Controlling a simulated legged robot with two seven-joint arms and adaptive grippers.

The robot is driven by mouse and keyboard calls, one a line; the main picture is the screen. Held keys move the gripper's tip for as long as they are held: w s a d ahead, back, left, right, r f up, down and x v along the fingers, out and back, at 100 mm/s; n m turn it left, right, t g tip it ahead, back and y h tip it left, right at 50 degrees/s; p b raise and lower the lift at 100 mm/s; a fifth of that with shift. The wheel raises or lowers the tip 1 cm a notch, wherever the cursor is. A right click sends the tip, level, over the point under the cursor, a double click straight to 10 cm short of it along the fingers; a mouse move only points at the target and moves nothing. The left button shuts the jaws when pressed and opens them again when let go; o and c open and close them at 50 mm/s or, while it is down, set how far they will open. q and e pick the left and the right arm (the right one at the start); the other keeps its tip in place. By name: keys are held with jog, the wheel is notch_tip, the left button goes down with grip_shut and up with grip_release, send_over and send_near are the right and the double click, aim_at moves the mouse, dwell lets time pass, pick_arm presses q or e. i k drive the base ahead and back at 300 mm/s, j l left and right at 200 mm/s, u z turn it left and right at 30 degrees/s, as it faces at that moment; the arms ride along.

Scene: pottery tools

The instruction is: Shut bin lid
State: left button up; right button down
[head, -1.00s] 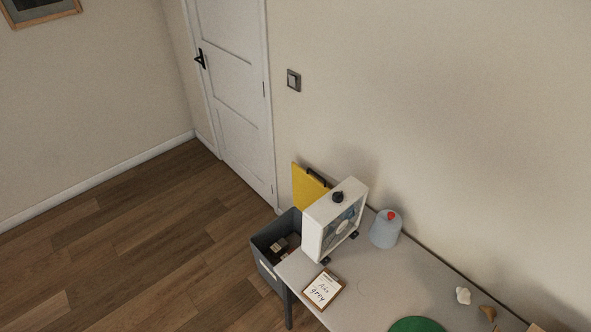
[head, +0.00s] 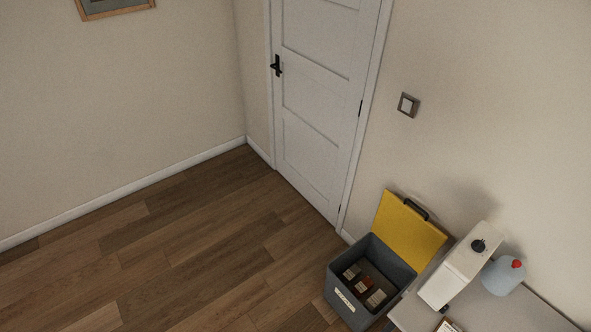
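A dark grey bin (head: 343,300) stands on the floor at the lower right, beside the table's left end. Its yellow lid (head: 408,232) is open, standing up at the back of the bin near the wall. A dark handle (head: 416,209) sits at the lid's upper edge. Several small blocks with pale labels (head: 375,298) lie inside the bin. A pale label is on the bin's front. Neither of my grippers is in view.
A grey table (head: 498,312) stands right of the bin. On it are a white box-shaped device (head: 459,266) with a black knob and a light blue container (head: 502,275) with a red top. A closed white door (head: 322,100) is behind. The wooden floor (head: 170,255) left of the bin is clear.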

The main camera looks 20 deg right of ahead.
aim_at(405, 231)
jog(key=i+j, duration=0.2)
jog(key=i, duration=0.25)
jog(key=i+j, duration=0.2)
jog(key=i, duration=0.3)
jog(key=i+j, duration=0.2)
jog(key=i, duration=0.25)
jog(key=i+j, duration=0.15)
jog(key=i, duration=0.35)
jog(key=i+l+z, duration=0.1)
jog(key=i+z, duration=0.2)
jog(key=z, duration=0.15)
jog(key=i+z, duration=0.3)
jog(key=z, duration=0.15)
jog(key=i+z, duration=0.25)
jog(key=z, duration=0.2)
jog(key=i+j+z, duration=0.25)
jog(key=z, duration=0.25)
